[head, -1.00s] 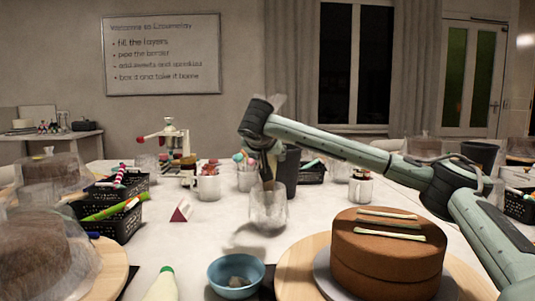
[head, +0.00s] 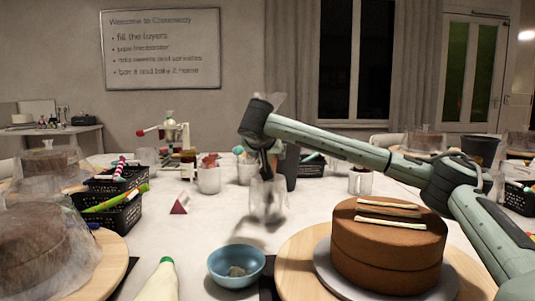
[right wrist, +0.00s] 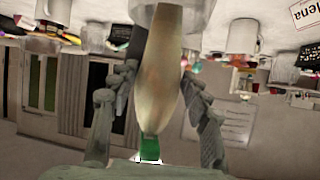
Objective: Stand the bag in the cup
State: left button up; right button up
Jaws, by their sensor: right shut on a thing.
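My right gripper (head: 268,170) hangs from the arm near the middle of the head view, directly over a clear cup (head: 266,205) on the table. In the right wrist view, which is upside down, its fingers (right wrist: 157,90) are closed on both sides of a long cream-brown piping bag (right wrist: 160,55). The bag's green end (right wrist: 150,149) is towards my palm and its wide end points down to the table. In the head view the bag is mostly hidden by the gripper. Clear material surrounds its lower end, but I cannot tell how deep it is in the cup. My left gripper is not in view.
A brown cake (head: 388,250) on a board stands at front right. A blue bowl (head: 237,266) and a second piping bag (head: 160,283) lie at the front. Black baskets (head: 122,208), mugs (head: 208,180) and a dark tumbler (head: 291,168) stand around. The table left of the cup is fairly clear.

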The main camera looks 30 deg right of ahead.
jog(key=shift+f, duration=0.45)
jog(key=o, duration=1.1)
jog(key=shift+o, duration=0.2)
jog(key=shift+s+a, duration=0.1)
jog(key=s+a+r+p, duration=0.4)
jog(key=s+a+r, duration=0.1)
jog(key=s+r, duration=0.1)
jog(key=shift+s+a+r, duration=0.15)
jog(key=shift+s+r, duration=0.05)
jog(key=shift+r, duration=0.5)
dwell(0.8)
dwell(0.5)
